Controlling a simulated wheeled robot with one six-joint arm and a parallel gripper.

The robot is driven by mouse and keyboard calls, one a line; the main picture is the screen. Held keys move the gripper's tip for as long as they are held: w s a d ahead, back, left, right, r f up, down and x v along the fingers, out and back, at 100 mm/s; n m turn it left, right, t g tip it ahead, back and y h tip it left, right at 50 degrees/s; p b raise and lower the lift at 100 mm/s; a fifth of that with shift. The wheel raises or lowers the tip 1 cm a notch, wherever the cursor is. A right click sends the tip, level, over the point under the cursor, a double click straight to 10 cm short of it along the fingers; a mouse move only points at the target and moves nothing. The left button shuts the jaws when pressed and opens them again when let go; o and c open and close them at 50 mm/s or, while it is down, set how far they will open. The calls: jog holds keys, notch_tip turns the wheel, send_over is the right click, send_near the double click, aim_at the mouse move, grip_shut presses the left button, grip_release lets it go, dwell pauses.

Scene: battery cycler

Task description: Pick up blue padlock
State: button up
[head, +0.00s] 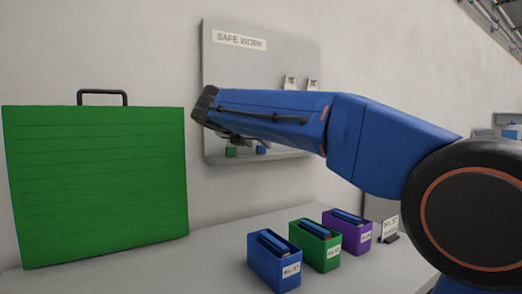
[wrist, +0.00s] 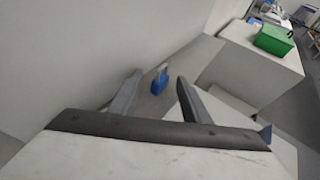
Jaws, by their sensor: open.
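The blue padlock (wrist: 159,83) with a grey shackle shows in the wrist view, beyond and between the two fingertips. It stands apart from them. In the head view a small blue piece (head: 262,149), seemingly this padlock, shows at the bottom ledge of the SAFE WORK board (head: 300,60), just below my arm. My gripper (wrist: 160,75) is open, with nothing between its fingers. In the head view the gripper end is dark and in front of the board, and its fingers are partly hidden.
A small green piece (head: 232,152) is beside the blue one on the ledge. A large green case (head: 95,185) stands at left. Blue (head: 274,268), green (head: 315,250) and purple (head: 350,237) bins stand on the counter (head: 200,265). A green box (wrist: 273,40) shows in the wrist view.

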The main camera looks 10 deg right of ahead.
jog(key=shift+w+d+f, duration=0.1)
jog(key=shift+w+d, duration=0.05)
jog(key=shift+w, duration=0.05)
grip_shut()
